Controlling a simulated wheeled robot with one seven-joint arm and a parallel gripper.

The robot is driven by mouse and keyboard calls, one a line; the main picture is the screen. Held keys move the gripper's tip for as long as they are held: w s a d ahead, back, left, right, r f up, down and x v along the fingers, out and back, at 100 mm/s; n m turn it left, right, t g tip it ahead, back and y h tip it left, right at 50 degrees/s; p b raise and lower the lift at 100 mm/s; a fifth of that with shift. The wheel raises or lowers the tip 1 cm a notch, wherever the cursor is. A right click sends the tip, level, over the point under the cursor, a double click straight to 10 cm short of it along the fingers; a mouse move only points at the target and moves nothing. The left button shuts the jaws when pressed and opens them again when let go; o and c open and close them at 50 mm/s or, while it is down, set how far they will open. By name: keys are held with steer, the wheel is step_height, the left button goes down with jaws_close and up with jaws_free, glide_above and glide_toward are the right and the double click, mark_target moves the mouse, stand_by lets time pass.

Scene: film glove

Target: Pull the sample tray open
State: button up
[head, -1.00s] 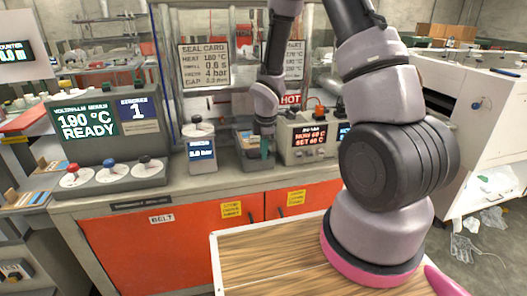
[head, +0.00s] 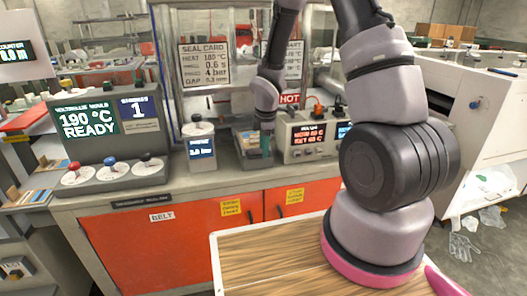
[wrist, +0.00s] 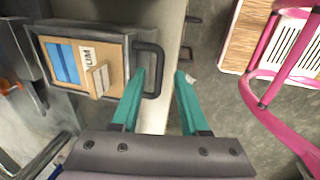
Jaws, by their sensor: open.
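The sample tray (wrist: 88,28) is a grey open box at the left of the wrist view. It holds a tan card with blue strips and a paper label. Its black loop handle (wrist: 158,72) sticks out from the right side. My gripper (wrist: 160,73) is open, with teal fingers pointing toward the handle. In the picture the handle's outer bar lies between the fingertips, the left one over the loop's gap. I cannot tell contact or exact height. In the head view my gripper (head: 267,148) hangs over the tray (head: 251,163), partly hiding it.
A control box with red readouts (head: 307,138) stands right of the tray, and a small display unit (head: 201,148) stands left. Orange cabinet doors (head: 170,250) are below the counter. The grey floor (wrist: 225,110) shows clear beyond the counter edge in the wrist view.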

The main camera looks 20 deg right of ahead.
step_height(320, 180, up, 9)
steer(key=s, duration=0.1)
steer(key=shift+s+f, duration=0.15)
steer(key=shift+s, duration=0.25)
steer(key=s+d+r+m+t, duration=0.1)
steer(key=s+d+r+m, duration=0.1)
steer(key=s+r+m, duration=0.35)
steer(key=s+d+r+m+t, duration=0.1)
steer(key=s+d+r+m, duration=0.15)
steer(key=r+m, duration=0.6)
steer(key=s+r+m+t+y, duration=0.2)
steer(key=s+r+m, duration=0.6)
steer(key=s+r, duration=0.4)
steer(key=shift+a+r+t, duration=0.2)
steer(key=shift+r+t, duration=0.15)
steer(key=shift+t, duration=0.15)
